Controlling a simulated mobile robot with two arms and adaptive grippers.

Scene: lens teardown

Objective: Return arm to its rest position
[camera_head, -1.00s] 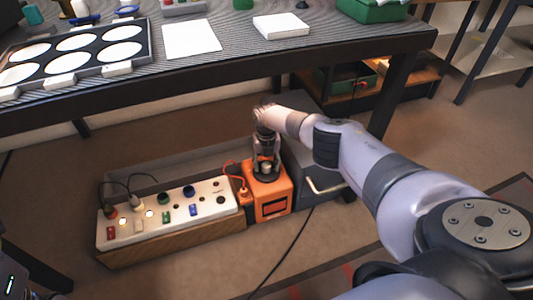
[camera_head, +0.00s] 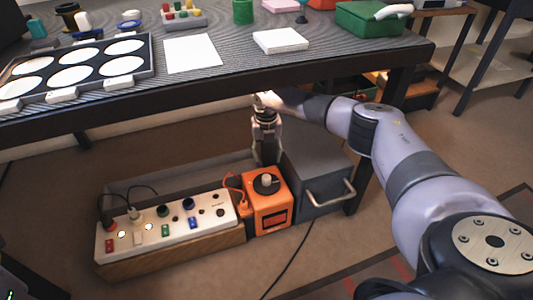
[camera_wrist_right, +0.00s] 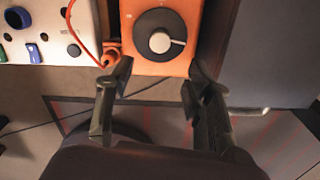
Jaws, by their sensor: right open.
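My right arm reaches in from the right side of the head view. My right gripper (camera_head: 264,155) hangs pointing down under the table's front edge, behind the orange box (camera_head: 268,213) with its black and white knob. In the right wrist view the two fingers of my right gripper (camera_wrist_right: 158,95) are spread apart with nothing between them. The knob (camera_wrist_right: 160,36) shows beyond the fingertips, apart from them. My left gripper is not in view.
A white panel (camera_head: 180,221) with switches and lit lamps stands left of the orange box. A grey cabinet (camera_head: 317,178) with a handle stands close on the right. The table (camera_head: 200,85) overhangs above my right gripper. A cable runs over the floor in front.

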